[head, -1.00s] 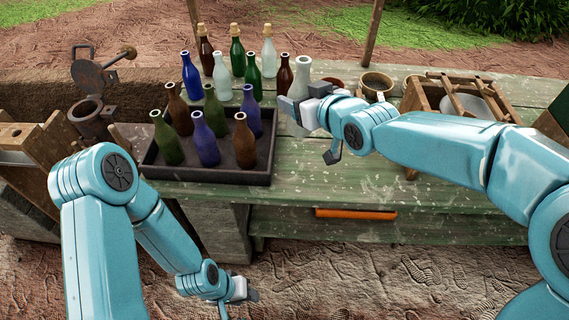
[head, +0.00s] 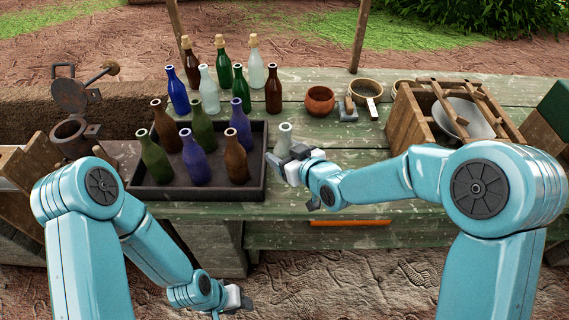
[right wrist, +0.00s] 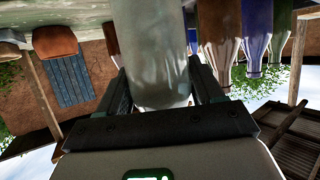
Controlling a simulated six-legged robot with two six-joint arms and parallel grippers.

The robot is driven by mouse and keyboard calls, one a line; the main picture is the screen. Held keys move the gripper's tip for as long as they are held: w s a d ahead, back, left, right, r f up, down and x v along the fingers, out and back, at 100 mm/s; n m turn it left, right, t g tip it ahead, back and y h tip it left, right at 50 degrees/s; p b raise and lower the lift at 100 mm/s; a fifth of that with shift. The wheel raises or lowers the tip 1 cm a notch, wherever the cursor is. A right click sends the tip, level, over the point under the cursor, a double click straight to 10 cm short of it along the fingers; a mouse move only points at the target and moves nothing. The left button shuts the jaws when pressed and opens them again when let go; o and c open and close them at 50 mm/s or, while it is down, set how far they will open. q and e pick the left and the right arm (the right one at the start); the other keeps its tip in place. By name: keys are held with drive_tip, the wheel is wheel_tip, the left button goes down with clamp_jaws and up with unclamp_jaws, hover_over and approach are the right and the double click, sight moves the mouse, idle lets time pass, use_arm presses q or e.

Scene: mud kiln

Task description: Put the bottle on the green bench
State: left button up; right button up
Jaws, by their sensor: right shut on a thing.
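A pale clear glass bottle (head: 284,134) is held upright in my right gripper (head: 284,162), just right of the tray in the head view. Its lower part is hidden behind the gripper, so I cannot tell whether its base touches the green bench (head: 350,134). In the right wrist view the pale bottle (right wrist: 155,65) fills the space between the two dark fingers. My left gripper (head: 240,302) hangs low in front of the bench, over the ground; its finger opening is too small to tell.
A dark tray (head: 195,192) with several coloured bottles stands on the left. More bottles stand behind it. Bare bench lies right of the held bottle.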

drive_tip(key=shift+w+f, duration=0.15)
drive_tip(key=shift+f, duration=0.35)
wheel_tip(320, 180, down, 3)
drive_tip(key=shift+f, duration=0.45)
drive_tip(key=o, duration=1.2)
drive_tip(key=shift+f, duration=0.15)
